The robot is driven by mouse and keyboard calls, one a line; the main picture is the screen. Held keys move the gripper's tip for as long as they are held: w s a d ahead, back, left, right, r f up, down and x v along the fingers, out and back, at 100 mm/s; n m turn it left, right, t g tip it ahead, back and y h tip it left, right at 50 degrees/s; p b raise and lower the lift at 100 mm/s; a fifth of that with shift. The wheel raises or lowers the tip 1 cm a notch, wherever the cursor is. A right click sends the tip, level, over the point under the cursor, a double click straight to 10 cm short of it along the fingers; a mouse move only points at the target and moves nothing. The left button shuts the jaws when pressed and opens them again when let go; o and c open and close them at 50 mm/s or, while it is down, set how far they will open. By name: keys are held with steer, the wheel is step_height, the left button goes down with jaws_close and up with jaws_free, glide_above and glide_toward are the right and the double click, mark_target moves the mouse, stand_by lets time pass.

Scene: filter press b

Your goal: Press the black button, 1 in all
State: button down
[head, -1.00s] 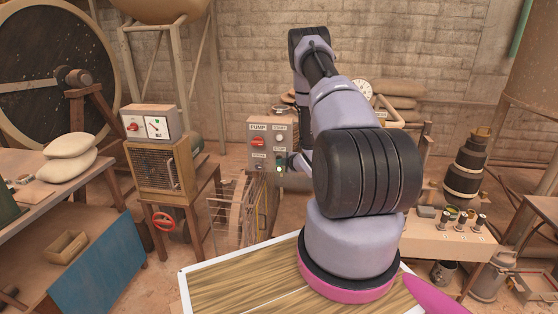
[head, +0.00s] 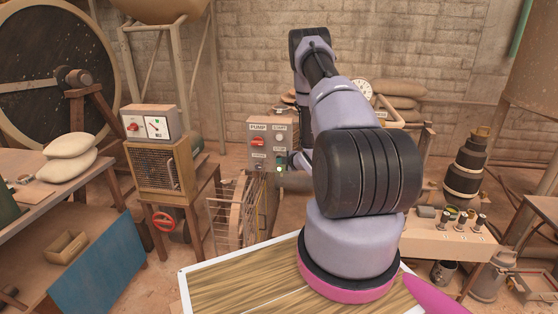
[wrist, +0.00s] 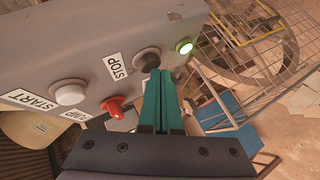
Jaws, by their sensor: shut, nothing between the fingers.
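The black button (wrist: 147,59) is a round dark cap beside the STOP label (wrist: 116,66) on the grey control box in the wrist view. My gripper (wrist: 161,72) has its two teal fingers shut together with nothing between them. The fingertips are at the button's lower right edge and cover a little of it; I cannot tell whether they touch it.
On the same box are a lit green lamp (wrist: 185,47), a white START button (wrist: 68,93) and a red PUMP switch (wrist: 112,105). A wire guard cage (wrist: 250,55) is close on the right in the wrist view. A machine with a wire-mesh front (head: 155,170) stands left.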

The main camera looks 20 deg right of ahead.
steer(key=shift+w+d, duration=0.2)
steer(key=shift+w, duration=0.05)
stand_by(0.6)
steer(key=shift+s+a, duration=0.5)
steer(key=shift+s, duration=0.25)
steer(key=shift+s+a, duration=0.7)
steer(key=shift+s, duration=0.35)
steer(key=shift+s+a, duration=0.7)
steer(key=shift+s, duration=0.35)
